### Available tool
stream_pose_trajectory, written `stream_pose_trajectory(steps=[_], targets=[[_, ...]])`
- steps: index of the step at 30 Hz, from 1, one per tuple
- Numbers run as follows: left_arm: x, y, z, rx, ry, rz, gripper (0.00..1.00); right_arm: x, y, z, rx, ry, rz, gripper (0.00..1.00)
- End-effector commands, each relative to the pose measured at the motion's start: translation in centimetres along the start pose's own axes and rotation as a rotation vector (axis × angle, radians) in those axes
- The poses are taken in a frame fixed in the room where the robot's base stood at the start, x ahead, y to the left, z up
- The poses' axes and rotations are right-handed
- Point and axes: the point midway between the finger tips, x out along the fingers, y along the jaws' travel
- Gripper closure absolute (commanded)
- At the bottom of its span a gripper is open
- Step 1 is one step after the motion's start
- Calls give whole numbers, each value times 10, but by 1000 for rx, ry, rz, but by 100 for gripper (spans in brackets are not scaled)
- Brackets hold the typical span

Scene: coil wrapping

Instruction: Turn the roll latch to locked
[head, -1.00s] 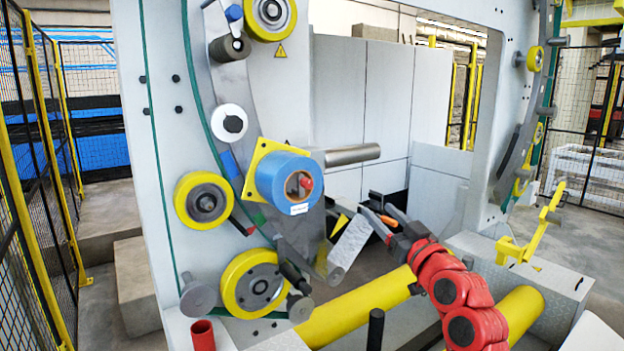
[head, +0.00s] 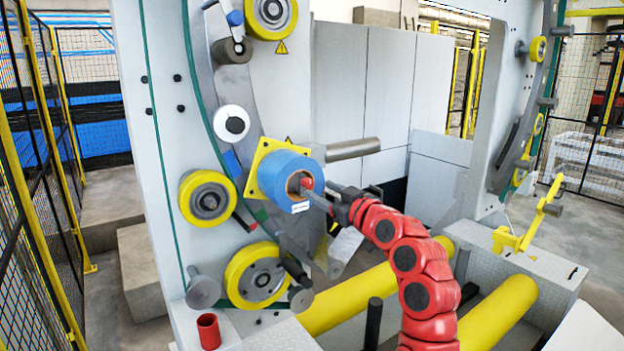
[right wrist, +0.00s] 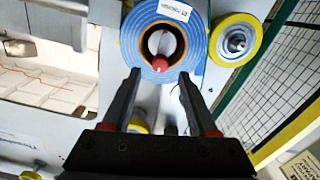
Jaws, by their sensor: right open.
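The blue roll (head: 272,170) sits on the upright machine frame, its open core facing me. The roll latch (head: 308,183) shows as a small red knob at the core. In the right wrist view the red knob (right wrist: 159,65) sits low in the core of the blue roll (right wrist: 145,20), with a pale part above it. My right gripper (head: 318,196) is open and empty, level with the core. In the right wrist view its fingertips (right wrist: 160,76) lie either side of the knob; I cannot tell whether they touch it. My left gripper is out of view.
A bare metal bar (head: 352,149) sticks out beside the roll. Yellow wheels (head: 207,197) and a lower yellow wheel (head: 256,276) stand out from the frame. Yellow rollers (head: 345,303) lie below my arm. A mesh fence (head: 50,200) runs along the left.

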Motion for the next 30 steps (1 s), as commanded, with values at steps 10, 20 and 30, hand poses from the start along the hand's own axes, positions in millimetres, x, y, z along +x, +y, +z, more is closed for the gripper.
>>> stream_pose_trajectory(steps=[10, 20, 30], targets=[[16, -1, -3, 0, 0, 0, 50, 43, 0, 0, 1, -4, -2, 40], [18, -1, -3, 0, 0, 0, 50, 50, 0, 1, 0, 0, 1, 40], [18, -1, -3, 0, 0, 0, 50, 50, 0, 1, 0, -1, 1, 78]])
